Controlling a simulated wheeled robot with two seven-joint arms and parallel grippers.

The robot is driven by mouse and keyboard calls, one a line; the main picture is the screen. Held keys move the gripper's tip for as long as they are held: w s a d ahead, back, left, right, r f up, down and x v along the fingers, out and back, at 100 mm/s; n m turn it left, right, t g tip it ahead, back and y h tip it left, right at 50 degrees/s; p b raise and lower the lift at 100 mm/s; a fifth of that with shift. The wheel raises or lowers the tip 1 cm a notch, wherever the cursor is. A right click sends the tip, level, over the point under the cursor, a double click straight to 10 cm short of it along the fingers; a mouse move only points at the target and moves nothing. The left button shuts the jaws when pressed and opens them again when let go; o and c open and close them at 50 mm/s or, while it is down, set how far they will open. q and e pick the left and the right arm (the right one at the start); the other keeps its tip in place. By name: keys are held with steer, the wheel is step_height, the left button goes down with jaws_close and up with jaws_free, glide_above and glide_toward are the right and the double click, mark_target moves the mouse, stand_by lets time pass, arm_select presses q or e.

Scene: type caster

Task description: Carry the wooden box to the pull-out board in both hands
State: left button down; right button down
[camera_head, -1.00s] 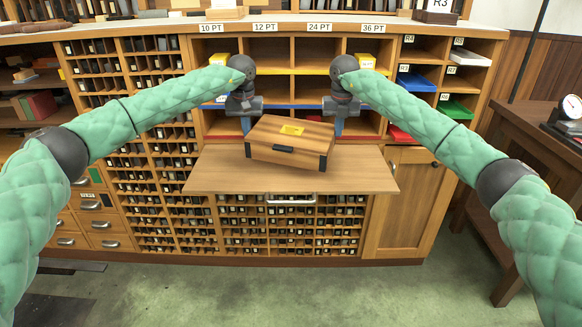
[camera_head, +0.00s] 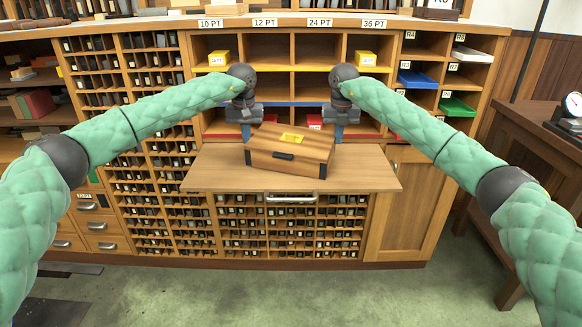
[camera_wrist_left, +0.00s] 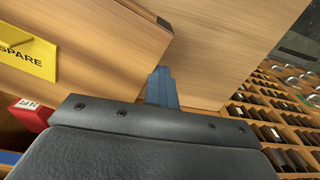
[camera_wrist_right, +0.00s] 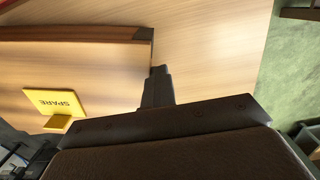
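The wooden box (camera_head: 285,150) has dark corners, a front handle and a yellow label. In the left wrist view the fingers (camera_wrist_left: 162,88) look shut together beside the box's edge. In the right wrist view the fingers (camera_wrist_right: 157,86) also look shut against the box's side. Neither pair straddles a wall; exact contact is unclear.
The type cabinet with cubbyholes and yellow bins (camera_head: 219,60) stands behind the board. A green tray (camera_head: 456,107) is in the right shelves. A side table with a dial gauge (camera_head: 572,105) is at the right. The board is bare on both sides of the box.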

arm_select(q)
steer(key=shift+s+a, duration=0.1)
steer(key=shift+a, duration=0.05)
arm_select(e)
steer(key=shift+s+d, duration=0.1)
steer(key=shift+d, duration=0.05)
arm_select(q)
steer(key=c, duration=1.7)
jaws_free()
steer(key=shift+a, duration=0.6)
arm_select(e)
steer(key=shift+d, duration=0.6)
arm_select(q)
steer(key=shift+a, duration=0.15)
arm_select(e)
steer(key=shift+d, duration=0.15)
steer(key=c, duration=2.2)
jaws_free()
steer(key=c, duration=1.7)
jaws_free()
arm_select(q)
steer(key=shift+a, duration=0.1)
arm_select(e)
steer(key=shift+d, duration=0.1)
steer(key=shift+f, duration=0.1)
